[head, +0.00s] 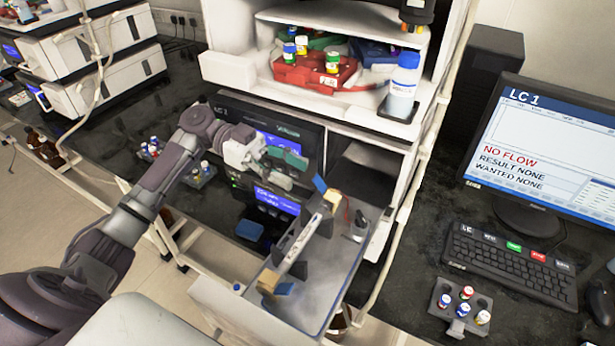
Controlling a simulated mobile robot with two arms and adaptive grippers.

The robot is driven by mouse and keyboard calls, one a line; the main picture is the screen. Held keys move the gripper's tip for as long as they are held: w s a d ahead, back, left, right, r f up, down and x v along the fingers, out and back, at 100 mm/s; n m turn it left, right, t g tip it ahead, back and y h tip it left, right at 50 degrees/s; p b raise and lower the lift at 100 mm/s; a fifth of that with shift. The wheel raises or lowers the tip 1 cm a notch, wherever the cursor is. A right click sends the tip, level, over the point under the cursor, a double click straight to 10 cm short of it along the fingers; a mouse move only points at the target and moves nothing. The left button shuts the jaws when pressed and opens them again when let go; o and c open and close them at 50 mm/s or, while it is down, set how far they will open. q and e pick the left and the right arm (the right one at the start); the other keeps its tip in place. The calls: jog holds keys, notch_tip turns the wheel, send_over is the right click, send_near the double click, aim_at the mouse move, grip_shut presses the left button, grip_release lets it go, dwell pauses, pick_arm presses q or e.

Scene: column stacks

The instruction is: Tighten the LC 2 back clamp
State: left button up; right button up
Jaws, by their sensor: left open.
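A pale, bar-like column (301,245) lies across dark supports on a grey tray (345,262) that juts out from the stack. At its far end is a back clamp with a blue piece (319,184) and a tan block (333,198). At its near end is another blue and tan clamp (270,280). I cannot tell how tight either clamp is. My left gripper (291,168) is open and empty, left of the back clamp and apart from it, in front of the instrument's blue displays. My right gripper is not in view.
Above, a shelf holds a red tray (315,72) of vials and a white bottle with a blue cap (403,85). A keyboard (510,262) and a grey vial rack (462,305) are at right. White tubing runs right of the tray. Another stack stands far left.

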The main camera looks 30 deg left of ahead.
pick_arm(q)
jog(key=a, duration=0.7)
jog(key=shift+w+r, duration=0.15)
jog(key=shift+r, duration=0.25)
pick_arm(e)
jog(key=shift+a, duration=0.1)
